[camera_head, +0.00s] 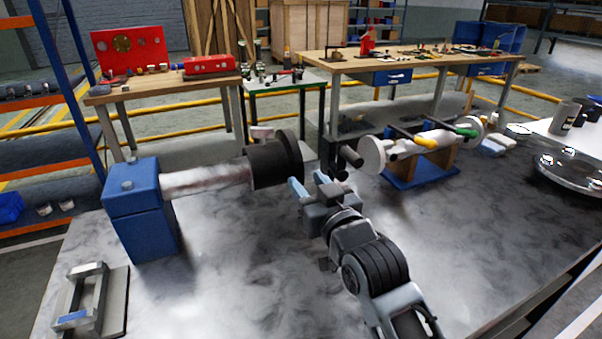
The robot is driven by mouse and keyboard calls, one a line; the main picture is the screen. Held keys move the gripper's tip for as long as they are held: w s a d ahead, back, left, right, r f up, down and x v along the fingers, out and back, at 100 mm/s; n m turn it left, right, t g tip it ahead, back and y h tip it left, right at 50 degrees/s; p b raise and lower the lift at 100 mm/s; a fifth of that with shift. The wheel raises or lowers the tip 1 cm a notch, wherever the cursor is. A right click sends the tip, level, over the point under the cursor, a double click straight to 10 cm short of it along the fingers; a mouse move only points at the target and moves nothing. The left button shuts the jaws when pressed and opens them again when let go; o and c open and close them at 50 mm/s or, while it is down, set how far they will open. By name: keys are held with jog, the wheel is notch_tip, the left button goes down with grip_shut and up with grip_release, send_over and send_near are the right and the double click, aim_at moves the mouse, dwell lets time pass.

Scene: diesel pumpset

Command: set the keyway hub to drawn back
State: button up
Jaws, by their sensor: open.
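The keyway hub (272,164) is a black cylinder with a wider flange at its right end. It sits around the right part of a pale metal shaft (205,180). The shaft runs left into a blue block (145,215), with a bare length between block and hub. My gripper (309,184) is open, with pale blue fingers, just right of and below the hub's flange. I see nothing between the fingers. I cannot tell whether a finger touches the flange. The keyway itself is not visible.
Right of the gripper, a pale cylindrical part with yellow and green handles (425,142) stands on a wooden cradle with a blue base (418,175). A grey metal bracket (92,300) lies at front left. A round metal tray (572,172) is at right.

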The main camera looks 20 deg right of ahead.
aim_at(299, 173)
jog(key=shift+w, duration=1.8)
grip_shut()
